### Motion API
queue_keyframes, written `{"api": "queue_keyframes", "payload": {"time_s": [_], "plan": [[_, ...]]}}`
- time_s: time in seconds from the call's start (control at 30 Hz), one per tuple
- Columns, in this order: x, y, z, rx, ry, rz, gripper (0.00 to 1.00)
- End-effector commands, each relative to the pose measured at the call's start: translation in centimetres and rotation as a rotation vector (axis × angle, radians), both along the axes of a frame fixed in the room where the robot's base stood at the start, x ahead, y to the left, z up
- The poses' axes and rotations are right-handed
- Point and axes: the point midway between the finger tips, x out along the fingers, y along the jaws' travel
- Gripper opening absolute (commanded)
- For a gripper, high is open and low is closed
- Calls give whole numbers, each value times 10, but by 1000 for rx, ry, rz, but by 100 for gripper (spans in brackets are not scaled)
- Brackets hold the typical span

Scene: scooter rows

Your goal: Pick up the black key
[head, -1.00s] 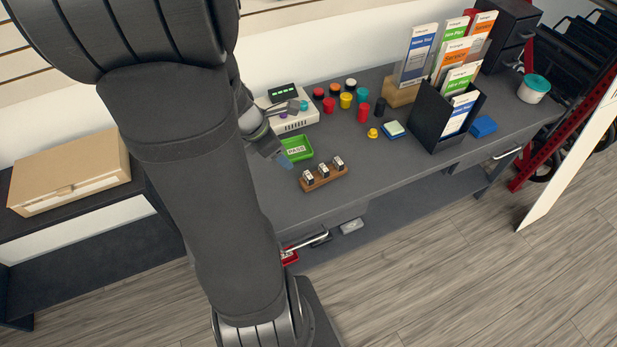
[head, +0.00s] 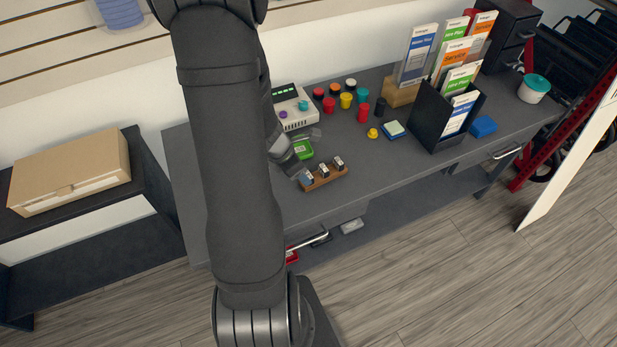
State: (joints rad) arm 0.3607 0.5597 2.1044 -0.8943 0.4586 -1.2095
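A small wooden rack (head: 325,180) on the grey desk holds three small dark key-like pieces with white labels, standing upright. The middle piece (head: 324,171) and the right piece (head: 338,162) are in clear view. The left piece (head: 308,178) is partly covered by my gripper. I cannot tell from this view which of them is the black key. My gripper (head: 302,175) points down at the left end of the rack, over or beside the left piece. Its fingers are too small and blurred to show whether they are open or touching anything.
A green tray (head: 303,150) lies just behind my gripper, with a white device (head: 295,108) behind it. Several coloured cylinders (head: 346,100) stand to the right. A black brochure holder (head: 446,118) stands further right. The desk right of the rack is clear.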

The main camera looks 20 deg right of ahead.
Motion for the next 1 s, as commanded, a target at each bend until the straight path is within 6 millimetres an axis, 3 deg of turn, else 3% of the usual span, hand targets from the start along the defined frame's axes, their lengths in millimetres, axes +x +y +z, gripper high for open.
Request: {"api": "queue_keyframes", "payload": {"time_s": [0.27, 0.6, 0.97, 1.0], "plan": [[2, -7, -12, 1, 2, -1, 62], [9, -28, -44, 2, 2, 0, 62], [10, -30, -50, 2, 1, 1, 62], [10, -30, -49, 2, 1, 1, 54]]}}
